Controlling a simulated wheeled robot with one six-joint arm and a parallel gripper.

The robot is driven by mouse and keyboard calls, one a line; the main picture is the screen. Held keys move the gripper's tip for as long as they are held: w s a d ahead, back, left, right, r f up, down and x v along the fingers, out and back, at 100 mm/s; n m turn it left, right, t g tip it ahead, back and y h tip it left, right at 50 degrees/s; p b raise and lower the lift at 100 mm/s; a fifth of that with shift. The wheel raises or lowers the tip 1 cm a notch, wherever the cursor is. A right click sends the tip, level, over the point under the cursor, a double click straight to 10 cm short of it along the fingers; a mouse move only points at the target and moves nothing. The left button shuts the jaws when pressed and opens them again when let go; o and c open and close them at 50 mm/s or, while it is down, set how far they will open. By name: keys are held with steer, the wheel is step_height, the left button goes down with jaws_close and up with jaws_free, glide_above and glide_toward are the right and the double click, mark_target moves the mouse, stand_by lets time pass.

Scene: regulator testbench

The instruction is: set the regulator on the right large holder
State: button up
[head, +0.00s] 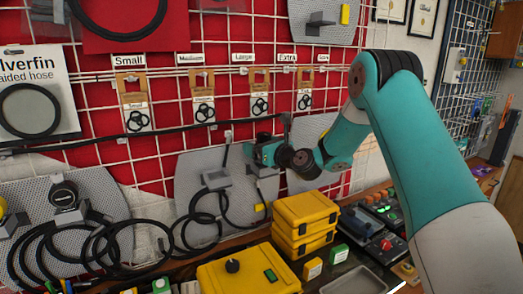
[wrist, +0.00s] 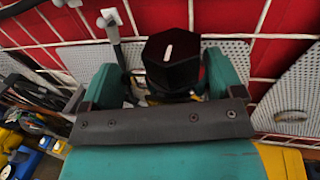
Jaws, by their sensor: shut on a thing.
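My gripper (head: 258,152) is in front of the perforated grey panel at the middle of the wall. In the wrist view its teal fingers (wrist: 225,75) are shut around a black regulator with a six-sided top (wrist: 172,58) and a white mark. The regulator's lower part is hidden by the gripper. In the head view it is small and mostly hidden. A grey holder (head: 216,179) sticks out from the panel to the left of my gripper, with a black hose by it. Contact between regulator and any holder cannot be told.
A left holder (head: 70,217) carries a round black gauge. Black hoses (head: 110,245) hang in loops along the wall. Stacked yellow cases (head: 305,222) and a yellow box (head: 245,277) stand on the bench below my gripper. Black devices (head: 375,230) are to the right.

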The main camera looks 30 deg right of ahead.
steer(key=shift+f, duration=1.35)
steer(key=shift+f, duration=0.2)
steer(key=o, duration=1)
steer(key=shift+o, duration=0.2)
steer(key=shift+r, duration=0.1)
